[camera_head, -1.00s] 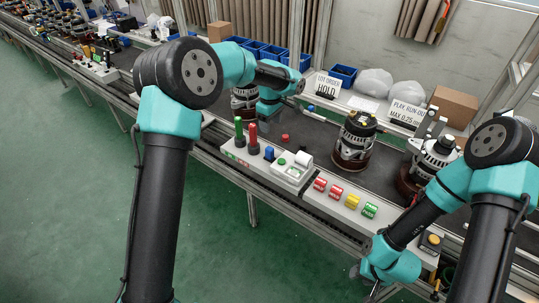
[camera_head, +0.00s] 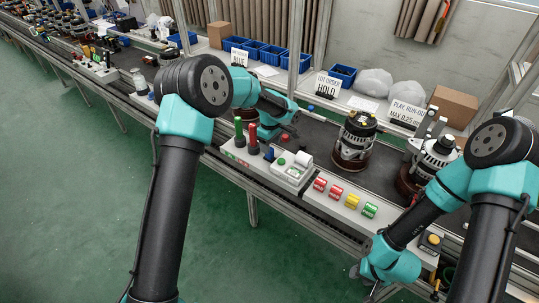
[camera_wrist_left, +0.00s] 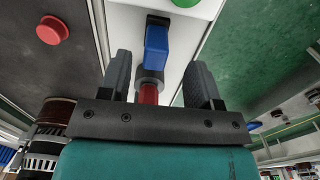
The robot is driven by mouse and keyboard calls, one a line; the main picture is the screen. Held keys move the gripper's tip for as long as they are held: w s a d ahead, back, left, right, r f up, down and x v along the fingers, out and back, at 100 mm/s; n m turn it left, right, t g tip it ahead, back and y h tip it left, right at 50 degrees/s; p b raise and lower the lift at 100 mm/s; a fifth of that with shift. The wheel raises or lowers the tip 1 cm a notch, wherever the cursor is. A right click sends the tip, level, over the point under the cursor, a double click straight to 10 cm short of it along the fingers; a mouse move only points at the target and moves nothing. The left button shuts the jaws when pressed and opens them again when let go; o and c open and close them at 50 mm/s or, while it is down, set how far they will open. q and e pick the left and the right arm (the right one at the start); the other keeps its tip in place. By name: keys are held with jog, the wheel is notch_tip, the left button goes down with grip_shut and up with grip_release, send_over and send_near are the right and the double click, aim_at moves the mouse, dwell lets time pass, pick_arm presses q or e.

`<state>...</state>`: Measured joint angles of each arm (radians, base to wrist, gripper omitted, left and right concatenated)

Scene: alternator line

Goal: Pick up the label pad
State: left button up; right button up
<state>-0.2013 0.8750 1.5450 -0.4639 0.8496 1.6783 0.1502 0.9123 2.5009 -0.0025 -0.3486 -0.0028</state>
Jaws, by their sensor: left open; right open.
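No item is clearly marked as the label pad. A small white pad-like piece (camera_head: 293,172) sits on the white control box beside a green button, and a white rounded piece (camera_head: 304,158) is behind it; I cannot tell which is the label pad. My right gripper (camera_head: 372,290) is open near the strip's front edge.
A green marker (camera_head: 239,132) and a red marker (camera_head: 253,136) stand upright left of the blue item. Red, yellow and green pieces (camera_head: 353,201) line the strip to the right. An alternator (camera_head: 354,143) stands on the conveyor behind.

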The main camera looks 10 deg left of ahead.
pick_arm(q)
jog(key=shift+w+f, duration=0.15)
jog(key=shift+f, duration=1.15)
jog(key=shift+w+f, duration=0.1)
jog(key=shift+f, duration=1.2)
jog(key=c, duration=1)
